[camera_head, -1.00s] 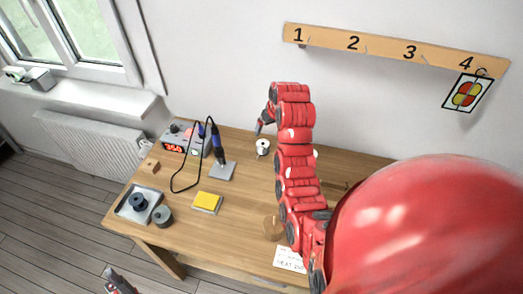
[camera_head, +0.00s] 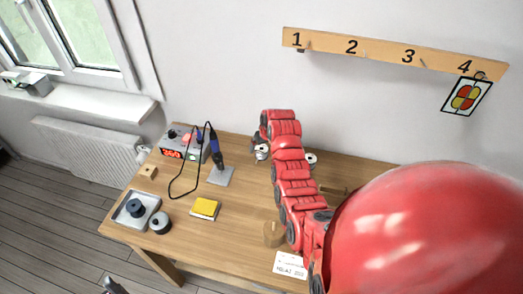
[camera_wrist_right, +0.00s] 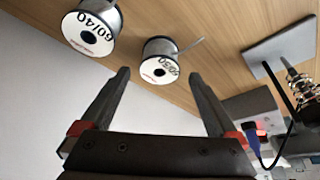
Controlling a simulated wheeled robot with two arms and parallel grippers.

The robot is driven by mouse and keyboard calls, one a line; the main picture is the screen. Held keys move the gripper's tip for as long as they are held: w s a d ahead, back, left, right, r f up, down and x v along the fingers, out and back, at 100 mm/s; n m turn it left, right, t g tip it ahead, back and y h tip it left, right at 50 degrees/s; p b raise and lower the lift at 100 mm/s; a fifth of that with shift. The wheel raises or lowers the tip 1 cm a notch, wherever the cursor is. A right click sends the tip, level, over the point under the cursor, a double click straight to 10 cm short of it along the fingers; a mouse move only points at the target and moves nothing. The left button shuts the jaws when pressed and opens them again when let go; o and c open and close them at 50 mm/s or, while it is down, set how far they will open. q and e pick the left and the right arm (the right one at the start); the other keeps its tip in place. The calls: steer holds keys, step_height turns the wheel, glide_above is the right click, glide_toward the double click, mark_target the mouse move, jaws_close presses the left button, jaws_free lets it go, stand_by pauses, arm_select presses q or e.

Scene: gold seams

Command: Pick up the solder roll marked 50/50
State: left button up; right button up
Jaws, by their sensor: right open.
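The solder roll marked 50/50 (camera_wrist_right: 160,62) has a white face with a dark hole and stands on the wooden table; a strand of solder sticks out of it. In the head view it is the white roll (camera_head: 262,152) just below my right gripper (camera_head: 257,140). In the right wrist view my right gripper (camera_wrist_right: 157,76) is open, its fingertips either side of the roll's lower part in the picture, with nothing held. A roll marked 60/40 (camera_wrist_right: 90,30) stands beside it, also in the head view (camera_head: 310,159). My left gripper (camera_head: 113,286) barely shows at the bottom left.
The soldering iron stand (camera_head: 221,175) and the station with a red display (camera_head: 184,146) are left of the roll. A yellow sponge (camera_head: 204,208), a grey tray (camera_head: 137,209) and a white card (camera_head: 290,265) lie nearer. The wall is close behind.

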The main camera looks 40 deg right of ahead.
mark_target(262, 149)
steer(key=shift+p+x, duration=0.6)
steer(key=shift+x, duration=1.1)
steer(key=shift+s, duration=0.1)
jaws_close()
